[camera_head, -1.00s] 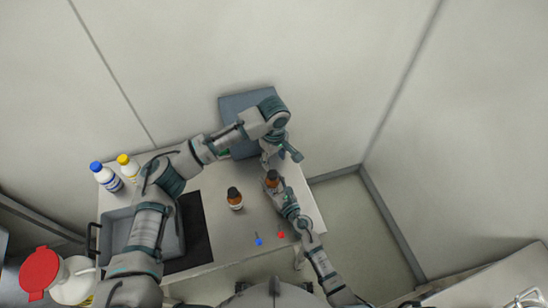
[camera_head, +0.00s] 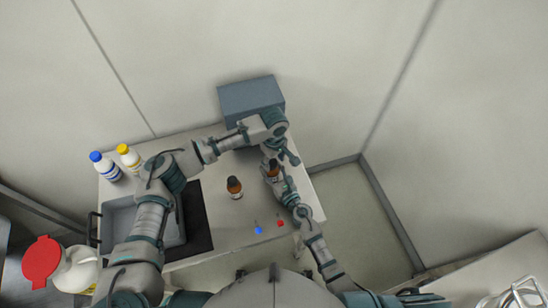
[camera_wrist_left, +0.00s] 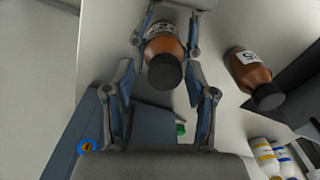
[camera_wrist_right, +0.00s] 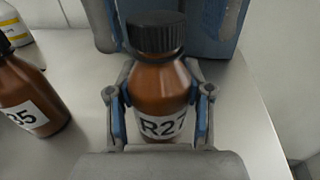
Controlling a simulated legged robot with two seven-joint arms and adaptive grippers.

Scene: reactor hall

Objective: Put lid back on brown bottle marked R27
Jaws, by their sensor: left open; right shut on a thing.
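The brown bottle marked R27 (camera_wrist_right: 158,100) stands upright in the right wrist view, with a black lid (camera_wrist_right: 155,32) resting on its neck; I cannot tell whether it is screwed tight. My right gripper (camera_wrist_right: 160,98) is shut around the bottle's body. The bottle also shows at the table's right in the head view (camera_head: 272,171). My left gripper (camera_wrist_left: 160,75) is open, its fingers apart on either side of the lid (camera_wrist_left: 165,73) in the left wrist view. In the head view the left gripper is partly hidden by its own arm.
A second brown bottle with a black lid (camera_head: 234,186) stands to the left. White bottles with blue (camera_head: 104,166) and yellow (camera_head: 130,157) caps stand at the back left. A grey-blue box (camera_head: 251,98) is behind. Small blue (camera_head: 258,230) and red items are in front.

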